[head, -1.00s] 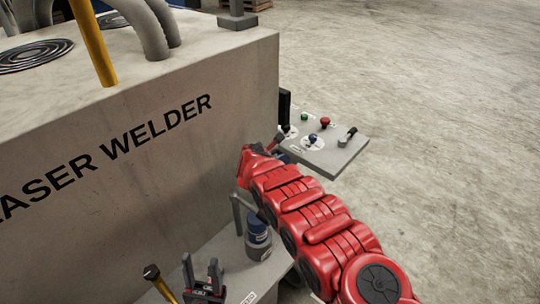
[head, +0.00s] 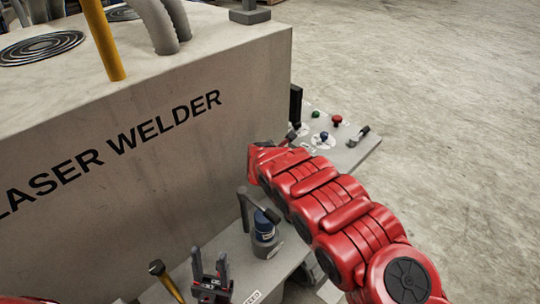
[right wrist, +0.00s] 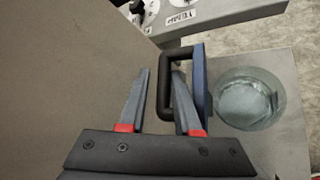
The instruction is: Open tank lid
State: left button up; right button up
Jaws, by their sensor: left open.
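In the right wrist view a blue lid (right wrist: 200,85) with a black loop handle (right wrist: 165,82) stands on edge beside a round glass tank (right wrist: 245,98). The tank's top looks uncovered. My right gripper (right wrist: 162,74) is open, its two fingertips on either side of the handle's near bar; I cannot tell whether they touch it. My left gripper (head: 210,264) is open and empty, low in the head view, before the ledge.
The laser welder (head: 150,130) fills the left side. A control panel (head: 350,150) with knobs and a red button (head: 337,120) lies behind my right arm. A blue-topped container (head: 264,230) stands on the grey ledge (head: 235,243). The floor at right is clear.

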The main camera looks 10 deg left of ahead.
jog(key=p+v, duration=1.6)
jog(key=shift+s+a, duration=0.25)
jog(key=shift+a, duration=0.1)
jog(key=shift+o, duration=0.3)
jog(key=shift+w, duration=0.1)
